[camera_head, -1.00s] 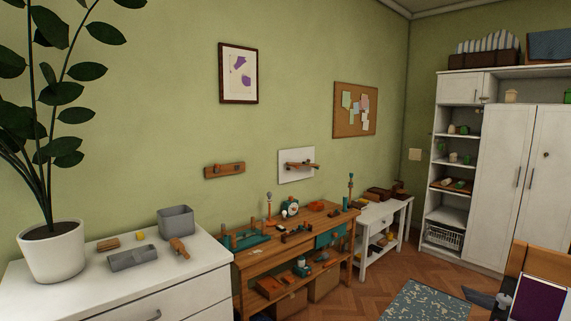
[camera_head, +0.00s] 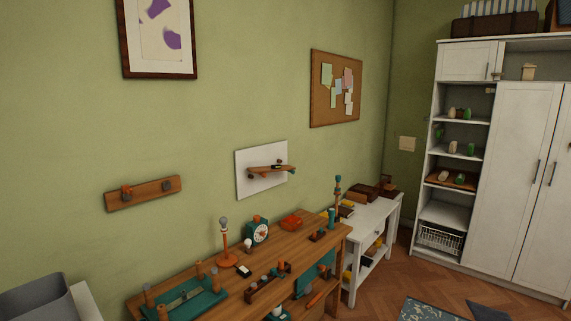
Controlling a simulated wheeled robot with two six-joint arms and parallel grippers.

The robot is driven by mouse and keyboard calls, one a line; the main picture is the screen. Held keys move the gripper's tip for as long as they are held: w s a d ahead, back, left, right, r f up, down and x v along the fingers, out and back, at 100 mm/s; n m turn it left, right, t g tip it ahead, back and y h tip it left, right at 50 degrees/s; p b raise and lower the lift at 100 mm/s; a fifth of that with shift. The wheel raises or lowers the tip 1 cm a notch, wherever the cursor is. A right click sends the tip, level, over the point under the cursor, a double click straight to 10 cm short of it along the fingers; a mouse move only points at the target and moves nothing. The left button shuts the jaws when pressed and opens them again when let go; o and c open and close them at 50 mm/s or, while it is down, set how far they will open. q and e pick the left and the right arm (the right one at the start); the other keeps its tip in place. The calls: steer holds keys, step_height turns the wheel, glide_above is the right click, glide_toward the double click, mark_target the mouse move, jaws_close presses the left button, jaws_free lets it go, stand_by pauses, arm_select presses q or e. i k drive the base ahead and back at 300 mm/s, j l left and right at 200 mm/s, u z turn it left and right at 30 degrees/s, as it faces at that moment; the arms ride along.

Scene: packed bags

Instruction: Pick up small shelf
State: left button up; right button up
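A small wooden shelf (camera_head: 272,169) is fixed on a white panel (camera_head: 242,176) on the green wall, above the wooden workbench. Small dark items sit on or at the shelf. A longer wooden wall rack (camera_head: 142,193) with two pegs or knobs hangs further left; I cannot tell whether it also counts as a small shelf. Neither of my grippers can be made out in the head view.
The wooden workbench (camera_head: 215,262) below is crowded with a lamp (camera_head: 224,240), a clock (camera_head: 258,231) and tools. A white side table (camera_head: 385,215) and a tall white cabinet (camera_head: 520,180) stand right. Floor (camera_head: 420,280) shows between them.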

mark_target(277, 168)
steer(key=i+l, duration=0.25)
steer(key=i, duration=0.25)
steer(key=i+l+u, duration=0.1)
steer(key=i+l, duration=2.1)
steer(key=l, duration=0.2)
steer(key=j+u, duration=0.05)
